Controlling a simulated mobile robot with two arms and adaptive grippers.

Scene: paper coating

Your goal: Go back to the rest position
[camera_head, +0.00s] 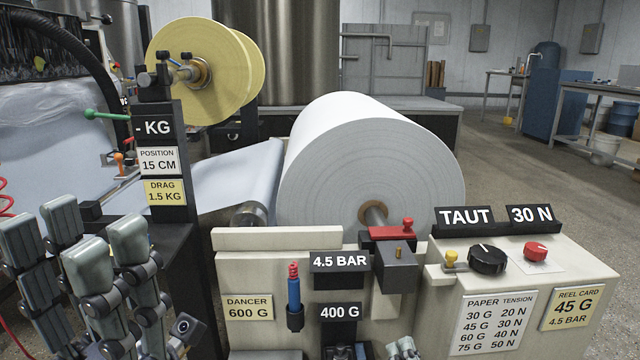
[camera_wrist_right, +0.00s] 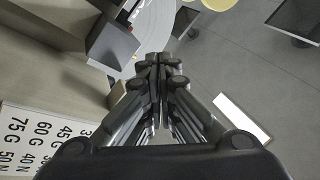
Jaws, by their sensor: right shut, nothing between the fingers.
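My left gripper (camera_head: 74,243) is at the lower left of the head view. Its fingers point up and stand apart, with nothing seen between them. My right gripper (camera_head: 404,348) shows only its fingertips at the bottom edge of the head view, in front of the beige machine front. In the right wrist view the right gripper (camera_wrist_right: 160,64) has its fingers together, with nothing between them. Neither gripper holds anything that I can see. Most of both arms is out of view.
A large white paper roll (camera_head: 372,165) sits behind the beige panel (camera_head: 240,262). A dark post (camera_head: 178,222) stands beside my left gripper. A control box (camera_head: 590,255) with knobs is at right. A grey block (camera_wrist_right: 112,42) is near the right fingers in the right wrist view.

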